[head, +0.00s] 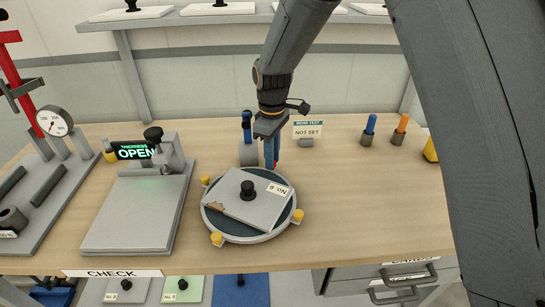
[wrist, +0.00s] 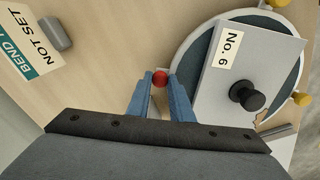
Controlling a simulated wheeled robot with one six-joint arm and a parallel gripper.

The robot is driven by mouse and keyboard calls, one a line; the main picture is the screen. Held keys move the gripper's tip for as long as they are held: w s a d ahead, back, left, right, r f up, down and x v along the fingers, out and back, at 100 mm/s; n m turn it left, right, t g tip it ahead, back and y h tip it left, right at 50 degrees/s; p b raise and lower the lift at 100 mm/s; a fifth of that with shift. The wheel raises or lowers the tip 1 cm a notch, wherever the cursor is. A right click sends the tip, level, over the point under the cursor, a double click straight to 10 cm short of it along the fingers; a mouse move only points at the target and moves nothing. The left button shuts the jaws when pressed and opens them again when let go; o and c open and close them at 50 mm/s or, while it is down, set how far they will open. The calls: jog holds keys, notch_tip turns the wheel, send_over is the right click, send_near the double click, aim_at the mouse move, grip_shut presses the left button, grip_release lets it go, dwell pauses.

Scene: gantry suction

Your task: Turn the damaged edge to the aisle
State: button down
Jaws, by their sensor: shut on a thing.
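A round turntable (head: 232,227) with a dark pad and pale rim stands on the bench, with yellow knobs (head: 297,216) around it. A grey square plate (head: 262,207) labelled No. 6 lies on it, with a black knob on top. Its damaged edge (head: 214,206), brown and chipped, faces left and toward the front in the head view.
A grey check stand (head: 135,215) with a clamp and a THICKNESS OPEN display is close left of the turntable. A BEND TEST NOT SET sign (head: 308,130) stands behind. Blue-topped (head: 369,126) and orange-topped (head: 400,126) pegs stand at back right. The bench right of the turntable is clear.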

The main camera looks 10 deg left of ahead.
jog(key=shift+w, duration=0.1)
jog(key=c, duration=1.6)
grip_release()
jog(key=shift+o, duration=0.2)
jog(key=shift+r+b, duration=1)
jog(key=shift+r, duration=2.95)
